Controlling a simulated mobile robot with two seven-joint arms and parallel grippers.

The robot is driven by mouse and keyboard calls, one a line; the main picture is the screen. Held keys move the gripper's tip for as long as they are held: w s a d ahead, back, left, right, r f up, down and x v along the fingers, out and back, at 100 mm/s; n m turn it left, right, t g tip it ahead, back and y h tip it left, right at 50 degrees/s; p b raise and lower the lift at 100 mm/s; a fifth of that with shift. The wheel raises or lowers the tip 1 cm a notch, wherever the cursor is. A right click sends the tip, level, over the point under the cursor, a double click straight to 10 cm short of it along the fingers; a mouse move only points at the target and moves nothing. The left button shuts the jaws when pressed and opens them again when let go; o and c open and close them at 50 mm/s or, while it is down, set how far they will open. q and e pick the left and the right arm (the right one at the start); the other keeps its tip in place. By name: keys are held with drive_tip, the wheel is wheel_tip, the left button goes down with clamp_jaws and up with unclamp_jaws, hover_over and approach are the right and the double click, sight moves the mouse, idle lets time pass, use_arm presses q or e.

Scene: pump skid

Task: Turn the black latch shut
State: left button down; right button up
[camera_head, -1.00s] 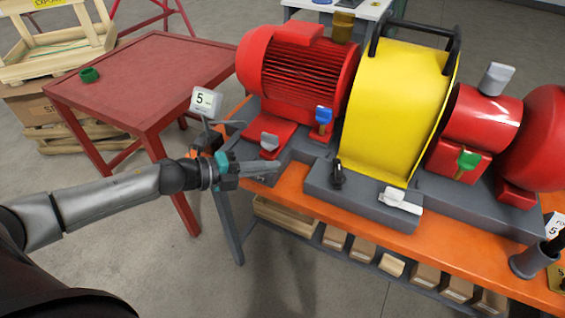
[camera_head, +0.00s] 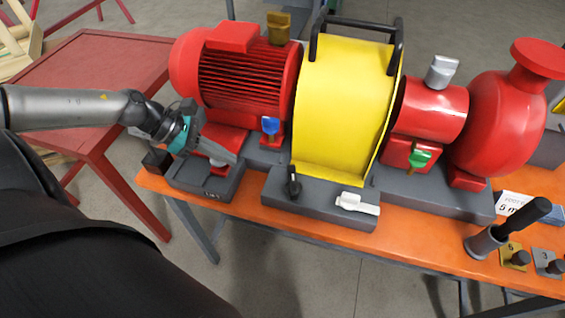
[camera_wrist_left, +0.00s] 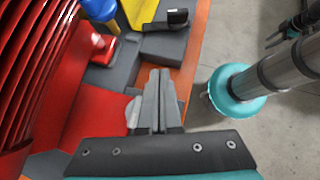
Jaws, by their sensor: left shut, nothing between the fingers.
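The black latch (camera_head: 293,184) stands upright on the grey base block in front of the yellow guard (camera_head: 340,105). In the left wrist view the black latch (camera_wrist_left: 178,17) is at the top, beyond the fingertips. My left gripper (camera_head: 234,157) is shut and empty, left of the latch and clearly apart from it. Its closed fingers (camera_wrist_left: 159,75) point toward the latch's side of the skid. They pass over the grey base by the red motor (camera_head: 240,78) and partly hide a light grey lever there.
A white latch (camera_head: 357,204) lies right of the black one, and a blue latch (camera_head: 270,127) stands behind and left. A green latch (camera_head: 419,158) is farther right. The orange table edge (camera_head: 250,212) runs along the front; the floor before it is clear.

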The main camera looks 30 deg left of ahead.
sight(275, 179)
use_arm(q)
drive_tip(key=b+x, duration=0.5)
drive_tip(key=x, duration=0.5)
drive_tip(key=shift+w+d+r, duration=0.1)
drive_tip(key=shift+w+d, duration=0.45)
drive_tip(key=shift+d, duration=0.25)
drive_tip(key=shift+w+d, duration=0.45)
drive_tip(key=shift+d, duration=0.3)
